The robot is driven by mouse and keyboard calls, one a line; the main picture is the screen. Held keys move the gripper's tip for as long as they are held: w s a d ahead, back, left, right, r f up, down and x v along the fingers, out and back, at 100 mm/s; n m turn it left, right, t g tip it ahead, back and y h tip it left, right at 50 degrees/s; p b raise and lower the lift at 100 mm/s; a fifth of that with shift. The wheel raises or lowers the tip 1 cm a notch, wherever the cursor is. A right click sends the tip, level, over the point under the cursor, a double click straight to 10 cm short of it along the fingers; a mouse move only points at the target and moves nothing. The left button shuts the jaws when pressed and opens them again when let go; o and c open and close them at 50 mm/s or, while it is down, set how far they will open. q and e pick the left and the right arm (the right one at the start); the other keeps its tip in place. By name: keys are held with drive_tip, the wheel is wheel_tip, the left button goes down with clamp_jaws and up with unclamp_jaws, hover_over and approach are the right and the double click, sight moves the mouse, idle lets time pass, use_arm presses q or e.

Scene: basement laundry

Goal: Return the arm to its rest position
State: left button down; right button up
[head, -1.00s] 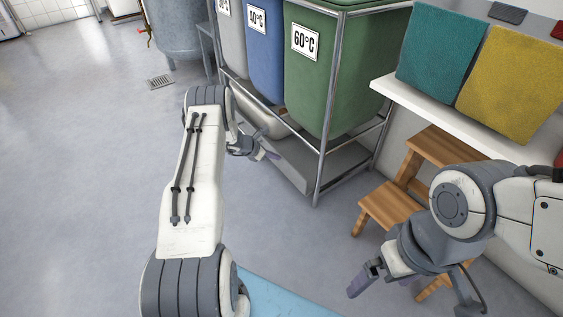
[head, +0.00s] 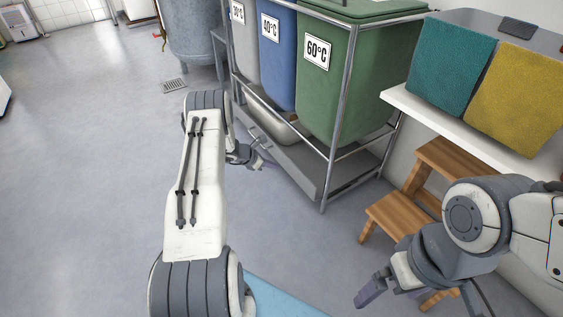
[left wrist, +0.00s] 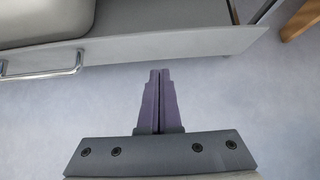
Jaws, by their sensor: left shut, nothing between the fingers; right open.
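My left arm reaches forward over the floor in the head view. Its gripper (head: 262,164) is low, just left of the laundry bin frame's lower tray. In the left wrist view the purple fingers of my left gripper (left wrist: 158,78) are shut together with nothing between them, pointing at the tray's edge with a strip of floor between. My right gripper (head: 415,297) is at the lower right of the head view, in front of the wooden step stool. Its fingers are spread apart and I see nothing held in it.
A metal-framed cart (head: 326,187) holds grey, blue (head: 277,65) and green (head: 327,95) bins. A wooden step stool (head: 397,212) stands to its right, below a white shelf with teal (head: 451,62) and yellow (head: 515,98) towels. The floor at left (head: 80,160) is clear.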

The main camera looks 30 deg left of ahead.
use_arm(q)
drive_tip(key=p+v, duration=0.3)
drive_tip(key=v, duration=0.5)
drive_tip(key=w+d+r+m+g+h+p, duration=0.1)
drive_tip(key=d+r+m+g+h+p, duration=0.15)
drive_tip(key=d+r+m, duration=0.9)
drive_tip(key=s+d+r+m+g+p, duration=0.2)
drive_tip(key=s+d+r+m, duration=0.1)
drive_tip(key=d+r, duration=0.55)
drive_tip(key=s+d+r+m+g+p, duration=0.15)
drive_tip(key=s+d+r, duration=0.3)
drive_tip(key=d, duration=0.65)
drive_tip(key=s+d+r+m+g+y+p, duration=0.1)
drive_tip(key=s+d+r+m, duration=0.35)
drive_tip(key=s, duration=0.25)
drive_tip(key=s+d+r+m+g+y+p, duration=0.1)
drive_tip(key=s+d+r+m+g, duration=0.1)
drive_tip(key=s+d+r+m, duration=0.3)
drive_tip(key=s+a+r+m+t+y+p, duration=0.1)
drive_tip(key=s+a+r+m+y+p, duration=0.15)
drive_tip(key=s+m, duration=0.45)
drive_tip(key=s+a+r+m+y+p, duration=0.1)
drive_tip(key=s+r+m, duration=0.4)
drive_tip(key=s, duration=0.5)
wheel_tip(320, 180, up, 37)
drive_tip(key=p, duration=3.8)
drive_tip(key=shift+w+f, duration=0.2)
drive_tip(key=shift+f, duration=0.05)
use_arm(e)
wheel_tip(320, 180, up, 54)
